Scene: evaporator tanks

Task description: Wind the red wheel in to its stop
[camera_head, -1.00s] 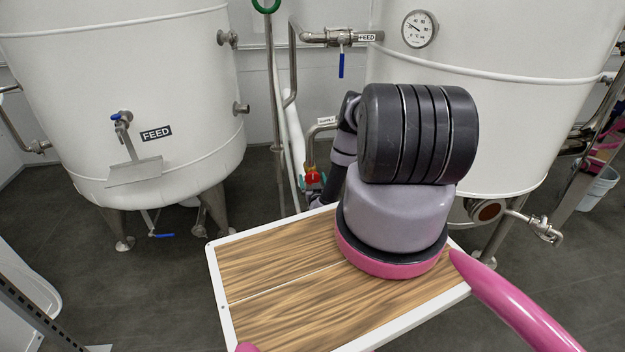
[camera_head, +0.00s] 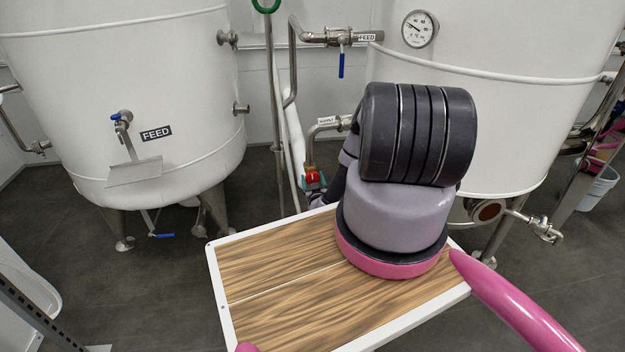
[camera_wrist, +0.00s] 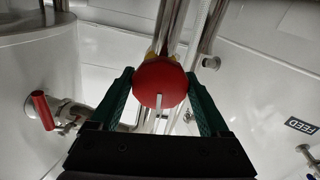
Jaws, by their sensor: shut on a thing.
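The red wheel (camera_wrist: 160,82) is in the middle of the wrist view, round, with a pale stripe on its face and a metal pipe behind it. My gripper (camera_wrist: 161,92) has its two dark green fingers on either side of the wheel and is shut on it. In the head view the red wheel (camera_head: 313,175) is small, low on the pipework between the two tanks. My gripper's green fingertips (camera_head: 312,186) show beside it there, and my arm partly blocks the sight. How far the wheel is wound in cannot be told.
White tanks stand left (camera_head: 120,90) and right (camera_head: 520,90). A vertical pipe with a green handle (camera_head: 265,5) rises left of the wheel. A blue-handled valve (camera_head: 341,65) hangs above. Another red handle (camera_wrist: 42,110) is at left in the wrist view.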

